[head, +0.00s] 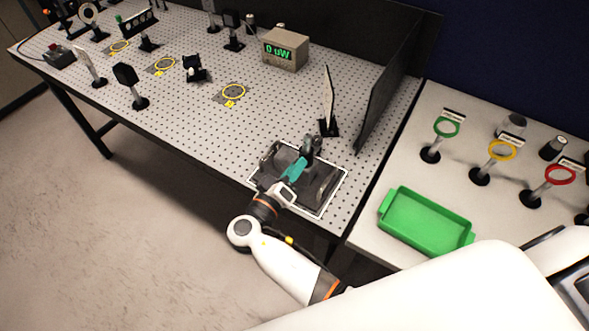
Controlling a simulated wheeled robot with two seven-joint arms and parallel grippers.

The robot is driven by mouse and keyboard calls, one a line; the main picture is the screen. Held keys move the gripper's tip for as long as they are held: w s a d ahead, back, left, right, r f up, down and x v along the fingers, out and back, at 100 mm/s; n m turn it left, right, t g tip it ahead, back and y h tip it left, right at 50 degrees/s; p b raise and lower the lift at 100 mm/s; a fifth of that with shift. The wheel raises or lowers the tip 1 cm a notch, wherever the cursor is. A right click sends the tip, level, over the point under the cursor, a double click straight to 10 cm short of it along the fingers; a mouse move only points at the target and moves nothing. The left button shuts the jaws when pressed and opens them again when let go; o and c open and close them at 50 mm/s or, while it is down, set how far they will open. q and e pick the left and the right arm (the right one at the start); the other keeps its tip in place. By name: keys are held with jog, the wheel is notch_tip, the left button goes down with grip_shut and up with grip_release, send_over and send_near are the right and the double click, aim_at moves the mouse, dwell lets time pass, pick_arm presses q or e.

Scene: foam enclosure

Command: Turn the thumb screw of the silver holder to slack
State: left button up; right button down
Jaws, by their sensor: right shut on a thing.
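The silver holder (313,143) stands at the back edge of a dark, white-outlined plate near the front right of the perforated table. It is small here and partly covered by my gripper. My right gripper (300,165), with teal fingers, reaches up to it from the front and is shut at its near side. The thumb screw is hidden at the fingertips, where the fingers close on it. How far it is turned cannot be seen. My left gripper is not in view.
The dark plate (325,196) carries dark blocks on both sides of my gripper. A white upright card (328,100) and a black panel (388,95) stand behind. A meter (285,48) reads 0 uW. A green tray (427,221) and coloured rings are on the right table.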

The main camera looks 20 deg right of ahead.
jog(key=n, duration=0.3)
jog(key=shift+r+n, duration=0.1)
jog(key=shift+n, duration=0.3)
jog(key=shift+n+p, duration=0.55)
jog(key=shift+n, duration=1.15)
jog(key=c, duration=1.2)
grip_release()
